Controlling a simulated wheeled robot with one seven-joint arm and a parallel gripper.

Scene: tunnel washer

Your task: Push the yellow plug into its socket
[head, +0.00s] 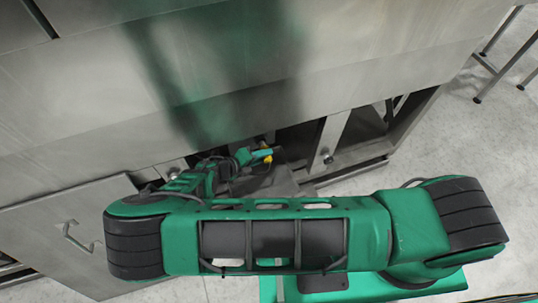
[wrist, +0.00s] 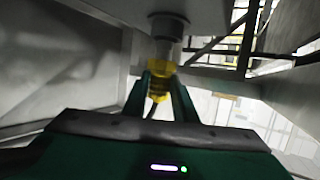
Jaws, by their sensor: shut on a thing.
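The yellow plug (wrist: 160,78) is held between the two green fingers of my gripper (wrist: 159,86) in the wrist view, with a dark cable hanging from its lower end. Just above the plug is a grey cylindrical socket (wrist: 168,45) with a dark collar, fixed under a metal surface. The plug's top is at the socket's lower end; I cannot tell how deep it sits. In the head view, my gripper (head: 258,156) is low at the machine's opening, with a small bit of the yellow plug (head: 267,157) showing. The socket is not clearly visible there.
The machine's large grey metal body (head: 250,70) hangs over my gripper. A metal panel with a handle (head: 78,238) stands open at the left. Metal legs and frame posts (head: 335,135) stand right of my gripper.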

